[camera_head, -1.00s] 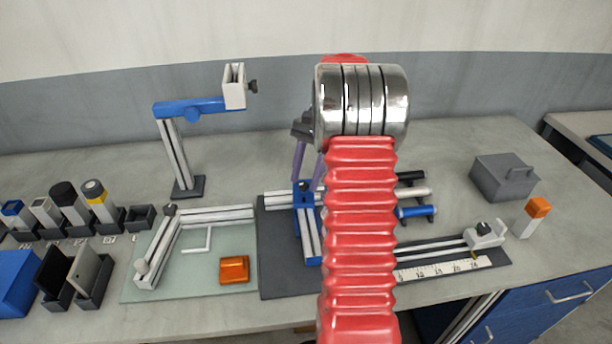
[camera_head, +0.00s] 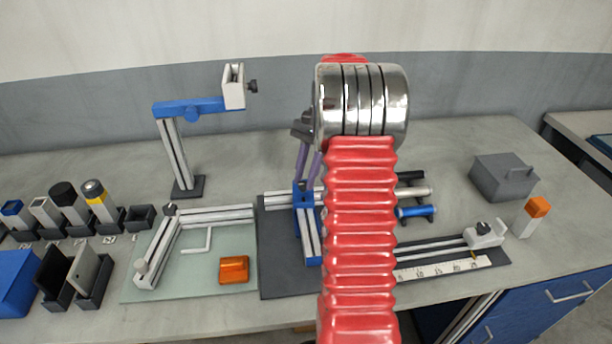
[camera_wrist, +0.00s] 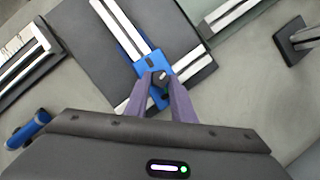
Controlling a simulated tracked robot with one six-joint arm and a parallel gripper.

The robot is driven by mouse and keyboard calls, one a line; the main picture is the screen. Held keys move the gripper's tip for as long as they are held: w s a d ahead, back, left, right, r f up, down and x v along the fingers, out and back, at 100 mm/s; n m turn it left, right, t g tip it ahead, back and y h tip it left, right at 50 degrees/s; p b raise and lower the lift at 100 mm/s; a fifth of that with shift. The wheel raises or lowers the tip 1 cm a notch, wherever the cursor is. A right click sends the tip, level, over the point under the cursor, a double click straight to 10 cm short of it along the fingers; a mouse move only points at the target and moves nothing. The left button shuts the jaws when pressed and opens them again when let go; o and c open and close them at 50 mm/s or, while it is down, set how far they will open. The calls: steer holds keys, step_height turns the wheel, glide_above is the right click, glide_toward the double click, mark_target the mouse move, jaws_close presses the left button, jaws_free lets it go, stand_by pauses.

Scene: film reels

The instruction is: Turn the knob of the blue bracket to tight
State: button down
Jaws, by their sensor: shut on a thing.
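The blue bracket (camera_wrist: 151,100) sits on a metal rail on a dark grey plate, and a black knob (camera_wrist: 160,77) is on its top. The bracket (camera_head: 299,224) also shows in the head view, partly behind my red arm. My gripper (camera_wrist: 160,82) has its purple fingers closed on the knob, one on each side, in the wrist view. In the head view my gripper (camera_head: 308,180) points down at the bracket from above. The knob is mostly hidden by the fingers there, and I cannot tell how tight it is.
Spools (camera_head: 414,211) lie right of my arm, behind a ruler rail (camera_head: 445,268). A tall stand with a blue arm (camera_head: 186,108) rises behind left. An orange block (camera_head: 234,270) lies on a pale mat (camera_head: 205,287). A grey box (camera_head: 504,178) stands right.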

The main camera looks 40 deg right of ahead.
steer(key=shift+m, duration=0.3)
steer(key=m, duration=0.1)
steer(key=m+t, duration=0.1)
steer(key=m, duration=0.1)
steer(key=m+t, duration=0.1)
steer(key=shift+s, duration=0.3)
steer(key=m+t, duration=0.1)
steer(key=m, duration=0.2)
steer(key=m+h, duration=0.1)
steer(key=m, duration=0.1)
steer(key=shift+s+a+m+t, duration=0.15)
steer(key=shift+s+m+t, duration=0.05)
steer(key=shift+m+t, duration=0.2)
steer(key=m, duration=0.1)
steer(key=m+t+h, duration=0.1)
steer(key=m, duration=0.3)
steer(key=shift+s+a+h, duration=0.15)
steer(key=shift+a+h, duration=0.1)
steer(key=shift+h, duration=0.05)
steer(key=m, duration=0.2)
steer(key=m+h, duration=0.1)
steer(key=m, duration=0.1)
steer(key=m+h, duration=0.1)
steer(key=shift+a+m+t, duration=0.25)
steer(key=shift+m+t, duration=0.15)
steer(key=c, duration=1.5)
jaws_free()
steer(key=shift+r, duration=0.15)
